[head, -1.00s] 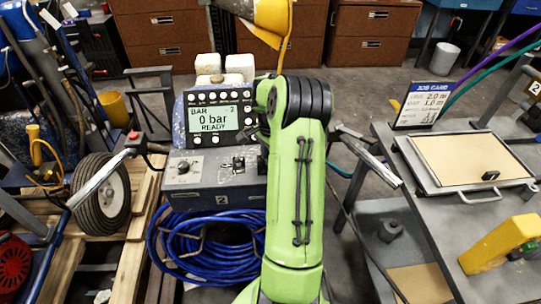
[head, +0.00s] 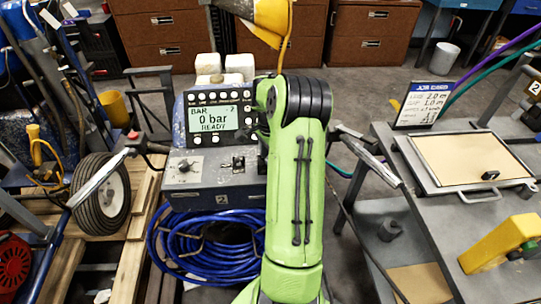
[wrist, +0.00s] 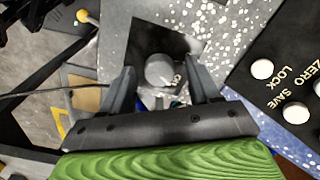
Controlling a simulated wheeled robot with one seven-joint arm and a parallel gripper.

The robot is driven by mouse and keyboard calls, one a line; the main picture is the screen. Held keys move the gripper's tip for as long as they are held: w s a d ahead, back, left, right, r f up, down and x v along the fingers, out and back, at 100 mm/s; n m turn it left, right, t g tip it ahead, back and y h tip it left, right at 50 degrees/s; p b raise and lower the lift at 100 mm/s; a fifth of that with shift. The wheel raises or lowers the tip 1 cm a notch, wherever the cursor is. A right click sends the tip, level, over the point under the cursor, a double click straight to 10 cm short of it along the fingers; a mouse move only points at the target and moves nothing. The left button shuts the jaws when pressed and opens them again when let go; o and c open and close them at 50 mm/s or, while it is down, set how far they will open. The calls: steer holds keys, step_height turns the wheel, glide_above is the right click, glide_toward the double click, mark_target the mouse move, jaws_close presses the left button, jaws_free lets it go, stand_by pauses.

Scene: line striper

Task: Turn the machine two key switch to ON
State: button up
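Machine two (head: 215,194) is a grey box with a "2" label on its front. A key switch (head: 238,163) sits on a dark plate on the box top, right of a knob on a pale plate (head: 183,167). In the wrist view, a round grey part on a dark plate, seemingly the key switch (wrist: 160,70), lies between my fingers. My gripper (wrist: 163,78) is open, with a gap on each side of that part. The switch's position is not readable.
The button panel (wrist: 290,85), with ZERO, SAVE and LOCK labels, is close to the right of my gripper. A blue hose coil (head: 205,245) hangs below the box. A grey bench (head: 400,180) with a job card (head: 424,104) stands at the right.

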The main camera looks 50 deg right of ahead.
step_height(320, 180, up, 16)
steer(key=p, duration=0.5)
steer(key=shift+f, duration=0.15)
